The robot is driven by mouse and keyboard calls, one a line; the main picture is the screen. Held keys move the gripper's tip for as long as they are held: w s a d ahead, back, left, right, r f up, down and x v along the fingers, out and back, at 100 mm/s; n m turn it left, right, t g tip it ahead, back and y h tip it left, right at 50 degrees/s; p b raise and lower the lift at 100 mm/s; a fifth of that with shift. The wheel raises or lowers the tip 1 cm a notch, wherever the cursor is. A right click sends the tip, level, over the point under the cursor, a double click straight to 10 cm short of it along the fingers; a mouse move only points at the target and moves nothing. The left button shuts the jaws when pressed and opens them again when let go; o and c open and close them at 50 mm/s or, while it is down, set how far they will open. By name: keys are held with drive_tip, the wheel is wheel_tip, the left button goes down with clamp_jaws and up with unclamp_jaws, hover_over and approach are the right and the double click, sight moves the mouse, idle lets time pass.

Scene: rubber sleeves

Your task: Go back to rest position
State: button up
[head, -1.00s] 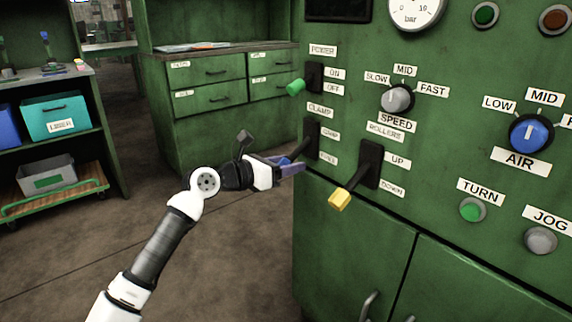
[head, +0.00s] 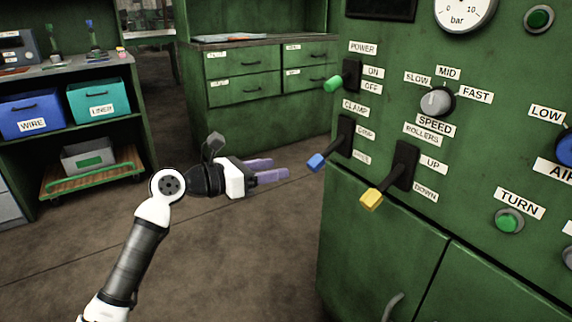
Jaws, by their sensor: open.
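My gripper (head: 270,170) is in the middle of the head view, with two purple fingers pointing right. It is open and empty, in free air to the left of the green control panel (head: 385,230). The blue-tipped clamp lever (head: 317,161) sticks out a short way to the right of the fingertips, apart from them. The yellow-tipped rollers lever (head: 371,199) points down and out. The green-tipped power lever (head: 334,84) is above the clamp lever.
A green drawer cabinet (head: 240,88) stands behind. At left a shelf holds a blue bin (head: 35,115) and a teal bin (head: 98,99). A cart (head: 90,185) with a grey box stands below. The floor between (head: 230,250) is clear.

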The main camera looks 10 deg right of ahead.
drive_tip(key=shift+s+a, duration=0.1)
drive_tip(key=shift+a, duration=0.2)
drive_tip(key=shift+r, duration=0.1)
